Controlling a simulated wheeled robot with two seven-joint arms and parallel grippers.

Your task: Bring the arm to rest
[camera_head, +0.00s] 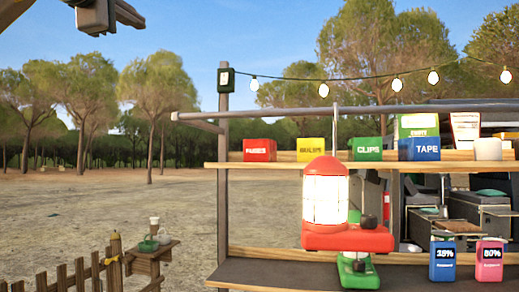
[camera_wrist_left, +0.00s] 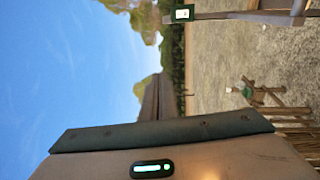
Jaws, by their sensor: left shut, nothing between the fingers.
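My left gripper (camera_head: 130,14) hangs in the top left corner of the head view, partly cut off by the upper edge. It is shut and empty, high in front of open sky and apart from the shelves. The left wrist view is turned on its side and shows sky, trees and ground, with no object at the fingers. My right gripper is in neither view.
A shelf unit stands right of centre, with an upper shelf (camera_head: 285,165) of labelled boxes. String lights (camera_head: 323,90) hang above. A wooden fence (camera_head: 62,277) stands lower left.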

